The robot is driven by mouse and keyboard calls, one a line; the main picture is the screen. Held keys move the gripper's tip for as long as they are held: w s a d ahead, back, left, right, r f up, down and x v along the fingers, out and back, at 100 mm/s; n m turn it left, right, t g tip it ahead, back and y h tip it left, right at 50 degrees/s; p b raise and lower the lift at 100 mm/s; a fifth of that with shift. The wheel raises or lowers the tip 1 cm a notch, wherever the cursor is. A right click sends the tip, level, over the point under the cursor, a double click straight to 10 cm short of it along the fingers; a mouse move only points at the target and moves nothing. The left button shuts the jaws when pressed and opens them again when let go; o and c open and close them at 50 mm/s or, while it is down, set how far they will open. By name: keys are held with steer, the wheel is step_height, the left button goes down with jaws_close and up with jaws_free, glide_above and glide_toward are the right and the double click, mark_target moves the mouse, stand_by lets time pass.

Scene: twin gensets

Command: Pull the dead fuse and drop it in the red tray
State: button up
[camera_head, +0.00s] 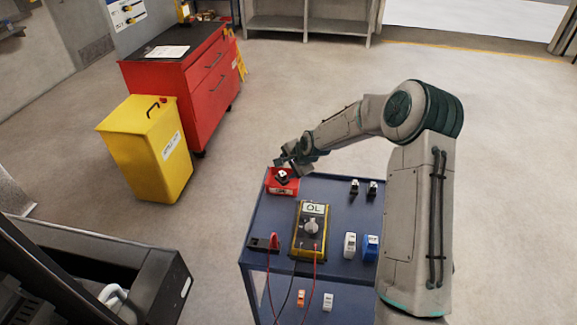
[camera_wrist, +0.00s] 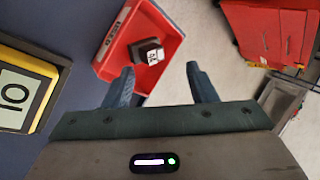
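The red tray (camera_head: 272,188) sits at the back left corner of the blue cart. A small dark fuse with a white label (camera_head: 283,176) appears in the tray. In the wrist view the fuse (camera_wrist: 148,52) lies inside the tray (camera_wrist: 117,66), apart from both fingers. My gripper (camera_head: 287,161) is over the tray. In the wrist view my gripper (camera_wrist: 160,70) has its two fingers wide apart, with nothing held between them. I cannot read the fuse's label.
A yellow multimeter (camera_head: 311,230) reading OL stands on the cart, with red and black leads. Two dark units (camera_head: 363,188) stand at the back right; white (camera_head: 350,245) and blue (camera_head: 371,247) ones stand in front. A yellow bin (camera_head: 150,150) and red cabinet (camera_head: 205,85) stand left.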

steer(key=b+v, duration=0.2)
steer(key=v, duration=1.2)
steer(key=s+d+r+n+h, duration=0.1)
steer(key=s+d+r+n, duration=0.1)
steer(key=s, duration=0.9)
steer(key=s+d+r+n+g+h, duration=0.1)
steer(key=s+d+r+n, duration=0.2)
steer(key=s, duration=0.8)
steer(key=s+d+r+n+g+h, duration=0.1)
steer(key=s+d+r+n+h, duration=0.1)
steer(key=s+n, duration=0.4)
steer(key=s+d+r, duration=0.1)
steer(key=s+r, duration=0.1)
steer(key=s, duration=0.3)
